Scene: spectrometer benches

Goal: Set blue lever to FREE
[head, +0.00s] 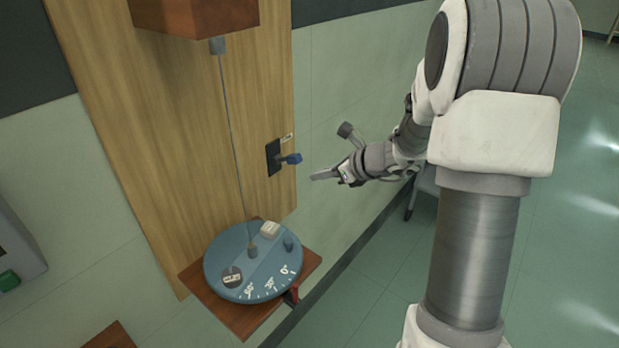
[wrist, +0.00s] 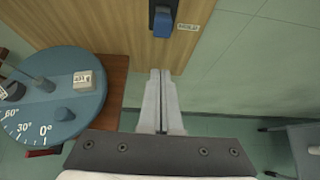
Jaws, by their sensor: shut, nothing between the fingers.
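The blue lever (head: 290,158) sticks out from a black plate (head: 273,157) on the wooden wall panel. A small white label (head: 287,138) sits just above the plate; its text is too small to read. In the wrist view the blue lever (wrist: 162,20) is at the top, above my fingertips, with the label (wrist: 187,28) to its right. My gripper (head: 318,176) is shut and empty, to the right of and slightly below the lever, apart from it. In the wrist view its closed fingers (wrist: 160,75) point up toward the lever.
A blue round dial (head: 225,262) with degree marks rests on a wooden shelf (head: 250,318) below the lever. A thin rod (head: 230,120) hangs from a wooden block (head: 190,15) to the dial. A red piece (head: 291,296) shows at the shelf edge. Open floor lies right.

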